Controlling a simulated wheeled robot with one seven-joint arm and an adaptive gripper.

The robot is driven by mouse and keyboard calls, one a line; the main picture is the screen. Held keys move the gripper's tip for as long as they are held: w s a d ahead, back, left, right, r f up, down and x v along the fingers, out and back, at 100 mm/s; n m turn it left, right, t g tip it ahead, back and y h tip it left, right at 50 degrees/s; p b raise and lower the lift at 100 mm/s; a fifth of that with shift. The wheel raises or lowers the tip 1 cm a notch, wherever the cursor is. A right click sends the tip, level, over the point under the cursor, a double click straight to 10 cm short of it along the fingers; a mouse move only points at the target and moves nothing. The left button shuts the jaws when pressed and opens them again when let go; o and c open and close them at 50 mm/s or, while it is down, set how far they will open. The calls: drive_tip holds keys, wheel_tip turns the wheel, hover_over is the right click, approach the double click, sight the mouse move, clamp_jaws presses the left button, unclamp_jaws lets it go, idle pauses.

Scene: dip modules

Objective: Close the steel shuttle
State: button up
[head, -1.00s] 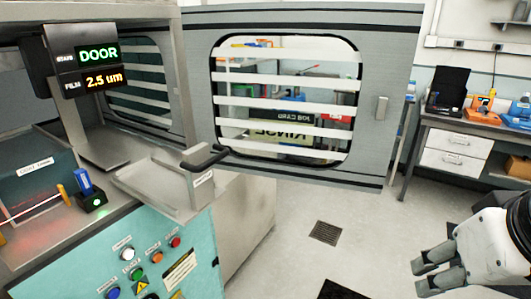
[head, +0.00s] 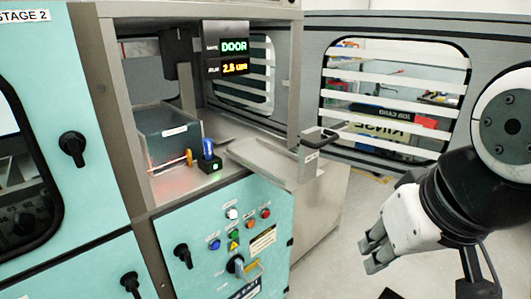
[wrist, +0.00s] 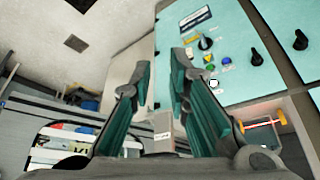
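The steel shuttle (head: 262,157) is a flat metal tray sticking out of the machine's open bay, with a black bar handle (head: 319,136) at its outer end. A labelled end plate (head: 310,162) stands below the handle. My gripper (head: 369,251) is in front of the machine, lower and to the right of the handle, apart from it and empty. In the wrist view my gripper (wrist: 160,68) has its two green-padded fingers spread. A small labelled part of the shuttle (wrist: 162,124) shows between the fingers; the rest is hidden behind them.
The barred door (head: 395,95) hangs open to the right of the bay. A teal control panel (head: 225,235) with buttons and knobs lies below the shuttle. A grey tank (head: 168,135) and a blue-topped switch (head: 209,158) are inside the bay. Floor in front is open.

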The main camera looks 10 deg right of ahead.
drive_tip(key=shift+w+a+f+m+y, duration=0.2)
drive_tip(key=shift+w+m+y, duration=0.15)
drive_tip(key=shift+m, duration=0.35)
clamp_jaws()
drive_tip(key=w+d+f+m+t+y, duration=0.15)
drive_tip(key=w+d+m, duration=0.25)
drive_tip(key=w+m, duration=0.75)
drive_tip(key=w+d+f+m+t+y, duration=0.1)
drive_tip(key=w+d+f+m+y, duration=0.35)
drive_tip(key=m, duration=1.15)
drive_tip(key=w+a+f+h, duration=0.1)
drive_tip(key=w+a+f, duration=0.3)
drive_tip(key=w+a, duration=0.4)
drive_tip(key=shift+w, duration=1.35)
drive_tip(key=shift+a, duration=0.15)
